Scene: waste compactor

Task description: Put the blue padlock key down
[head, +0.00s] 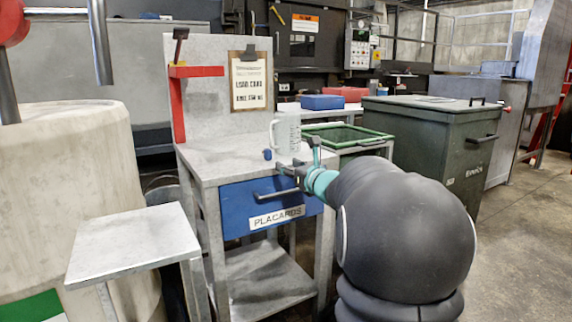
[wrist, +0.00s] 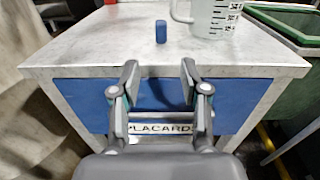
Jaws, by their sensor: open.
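A small blue upright piece (head: 267,154), which looks like the blue padlock key, stands on the grey top of the workbench (head: 205,165). In the wrist view the blue piece (wrist: 161,32) stands on the bench top (wrist: 105,45), back from the front edge, with nothing touching it. My gripper (head: 302,170) is at the front of the bench by the drawer. In the wrist view my gripper (wrist: 159,82) is open and empty, its two fingers apart in front of the blue drawer. The blue piece lies beyond the fingertips, in line with the gap between them.
A clear measuring jug (head: 288,133) stands just right of the blue piece. The blue drawer (head: 245,207) has a dark handle and a placards label. A green-rimmed bin (head: 345,138) is right of the bench. The bench top's left part is clear.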

